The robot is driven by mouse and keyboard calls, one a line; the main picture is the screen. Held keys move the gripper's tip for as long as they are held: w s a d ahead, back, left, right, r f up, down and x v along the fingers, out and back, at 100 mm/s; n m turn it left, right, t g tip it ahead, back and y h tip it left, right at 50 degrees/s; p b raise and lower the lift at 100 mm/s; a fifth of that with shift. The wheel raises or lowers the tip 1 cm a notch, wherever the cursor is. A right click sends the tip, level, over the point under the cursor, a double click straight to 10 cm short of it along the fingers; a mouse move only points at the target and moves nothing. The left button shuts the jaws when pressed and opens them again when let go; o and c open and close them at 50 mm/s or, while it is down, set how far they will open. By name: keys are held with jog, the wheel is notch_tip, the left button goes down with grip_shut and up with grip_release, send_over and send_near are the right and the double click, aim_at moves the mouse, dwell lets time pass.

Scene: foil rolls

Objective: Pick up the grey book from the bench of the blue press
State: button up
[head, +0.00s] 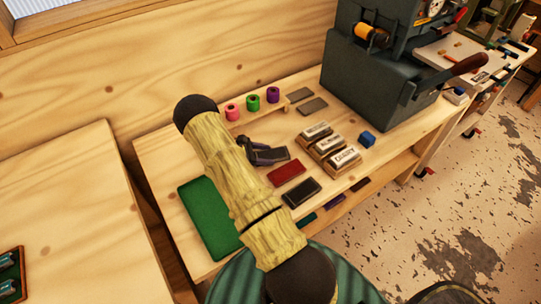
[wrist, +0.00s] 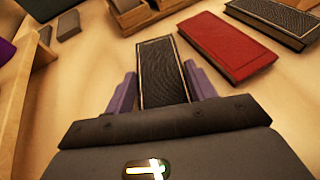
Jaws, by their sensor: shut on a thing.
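The grey book (wrist: 160,72), dark with a thin gold border, lies between the two purple fingers of my gripper (wrist: 162,90) in the wrist view. My gripper is shut on its near part; the far part sticks out ahead. In the head view the book (head: 279,153) shows at the fingertips of my gripper (head: 268,156), over the bench (head: 232,152) beside the blue-grey press (head: 365,85). It is at or close above the bench top; I cannot tell whether it touches.
A red book (head: 287,172) and a black book (head: 302,192) lie close by. A green mat (head: 208,218) lies at left, partly behind my arm.

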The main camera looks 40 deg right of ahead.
aim_at(265, 156)
jog(key=shift+f, duration=0.1)
notch_tip(265, 156, up, 10)
jog(key=shift+r+b, duration=0.1)
jog(key=shift+b, duration=0.25)
dwell(0.7)
